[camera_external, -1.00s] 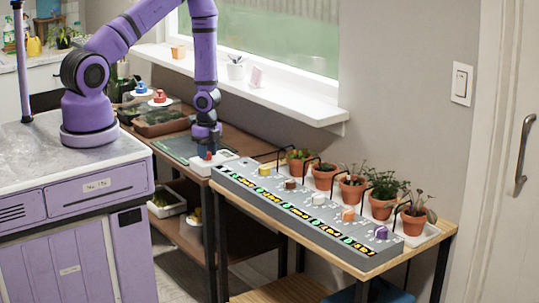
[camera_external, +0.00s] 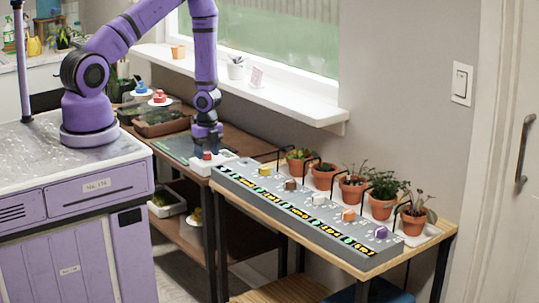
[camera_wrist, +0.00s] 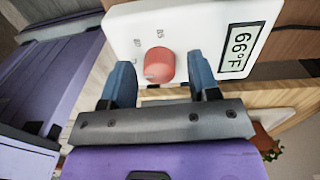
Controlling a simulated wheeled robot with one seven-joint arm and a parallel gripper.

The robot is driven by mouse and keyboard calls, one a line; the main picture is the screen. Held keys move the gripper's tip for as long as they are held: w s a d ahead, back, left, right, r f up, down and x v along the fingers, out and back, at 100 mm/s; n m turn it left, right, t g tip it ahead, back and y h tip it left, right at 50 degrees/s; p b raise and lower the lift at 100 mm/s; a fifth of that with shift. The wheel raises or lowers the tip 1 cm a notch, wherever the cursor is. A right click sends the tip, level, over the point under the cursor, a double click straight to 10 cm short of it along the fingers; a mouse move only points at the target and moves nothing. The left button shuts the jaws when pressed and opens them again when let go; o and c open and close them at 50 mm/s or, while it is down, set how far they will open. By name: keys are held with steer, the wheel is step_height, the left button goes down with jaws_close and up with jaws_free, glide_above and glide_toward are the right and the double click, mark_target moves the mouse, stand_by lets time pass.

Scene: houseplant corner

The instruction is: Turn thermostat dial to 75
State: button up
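The thermostat is a white box (camera_wrist: 205,20) on the table, with a red round dial (camera_wrist: 159,65) and a display (camera_wrist: 241,50) that reads 66°F, turned sideways in the wrist view. Small marks are printed around the dial, too small to read. In the external view the red dial (camera_external: 207,155) sits on the white box (camera_external: 228,162) at the left end of the plant table. My gripper (camera_wrist: 160,62) is open, with one blue finger on each side of the dial and a visible gap to it. In the external view my gripper (camera_external: 207,147) is just above the dial.
A long grey panel (camera_external: 300,214) with several coloured knobs and small displays lies right of the thermostat. Several potted plants with thin black tubes stand behind it. A dark mat lies on the brown table behind. The window sill (camera_external: 270,88) is above.

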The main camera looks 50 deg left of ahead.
steer(key=shift+r, duration=0.1)
step_height(320, 180, up, 11)
steer(key=shift+w+f, duration=0.2)
steer(key=shift+w, duration=0.05)
stand_by(0.6)
stand_by(0.3)
steer(key=s+a+r+n+t+y, duration=0.1)
steer(key=s+r+n, duration=0.15)
steer(key=r, duration=0.65)
steer(key=s+r+n+t+y, duration=0.1)
steer(key=r+n, duration=0.3)
steer(key=r, duration=0.5)
steer(key=s+a+r+n+y, duration=0.1)
steer(key=s+r+n, duration=0.15)
steer(key=r, duration=0.75)
steer(key=s+d+r+n+t+h, duration=0.1)
steer(key=s+r+n, duration=0.3)
steer(key=s, duration=0.5)
steer(key=s+d+r+n+t+h, duration=0.2)
steer(key=s+d+r+n, duration=0.2)
steer(key=s+r, duration=0.4)
steer(key=shift+s+d+r+n+t, duration=0.3)
steer(key=shift+s+r+n, duration=0.1)
steer(key=shift+r, duration=0.4)
